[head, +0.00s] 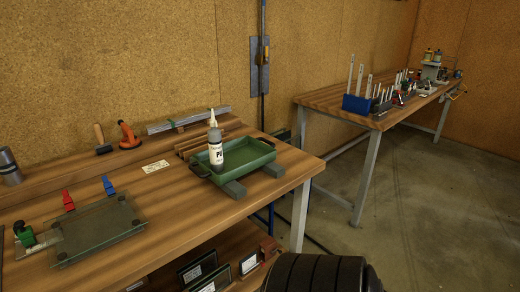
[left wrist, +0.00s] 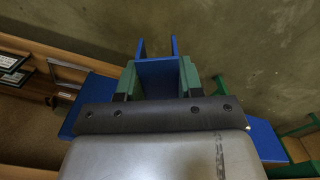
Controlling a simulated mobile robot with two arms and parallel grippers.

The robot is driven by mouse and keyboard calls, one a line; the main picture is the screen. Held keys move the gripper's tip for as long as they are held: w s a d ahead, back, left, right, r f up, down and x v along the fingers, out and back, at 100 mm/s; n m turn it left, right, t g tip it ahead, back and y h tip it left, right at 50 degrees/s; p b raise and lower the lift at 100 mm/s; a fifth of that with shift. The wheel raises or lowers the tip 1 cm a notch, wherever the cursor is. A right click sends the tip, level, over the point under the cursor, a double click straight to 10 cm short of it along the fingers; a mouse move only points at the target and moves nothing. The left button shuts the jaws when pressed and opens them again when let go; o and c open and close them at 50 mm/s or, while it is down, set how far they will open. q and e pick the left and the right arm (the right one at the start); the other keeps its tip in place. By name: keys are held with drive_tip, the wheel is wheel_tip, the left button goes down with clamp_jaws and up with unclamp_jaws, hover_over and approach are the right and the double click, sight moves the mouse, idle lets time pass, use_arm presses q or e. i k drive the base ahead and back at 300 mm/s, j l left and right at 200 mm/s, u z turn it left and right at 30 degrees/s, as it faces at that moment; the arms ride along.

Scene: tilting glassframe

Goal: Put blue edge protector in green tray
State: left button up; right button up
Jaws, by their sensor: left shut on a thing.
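The blue edge protector (left wrist: 158,72), a small U-shaped channel, is in the left wrist view. My left gripper (left wrist: 158,82) is shut on it, with a green fingertip on each side. The channel's open side points away from the wrist. The head view does not show this gripper. The green tray (head: 262,161) stands on the near workbench in the head view, near its right end. A white bottle with a pointed nozzle (head: 215,148) stands at the tray's left part, seemingly inside it. My right gripper is in neither view.
A glass pane (head: 105,228) with a red clip (head: 68,201) and a blue clip (head: 108,186) lies left of the tray on the workbench (head: 165,210). Grey blocks (head: 235,189) sit at the tray's front. Framed panels (head: 198,268) stand on the lower shelf.

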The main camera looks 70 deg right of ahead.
sight(247, 157)
drive_tip(key=l+z, duration=0.35)
drive_tip(key=l, duration=1.1)
drive_tip(key=l+z, duration=0.3)
drive_tip(key=l, duration=1.15)
drive_tip(key=i, duration=0.05)
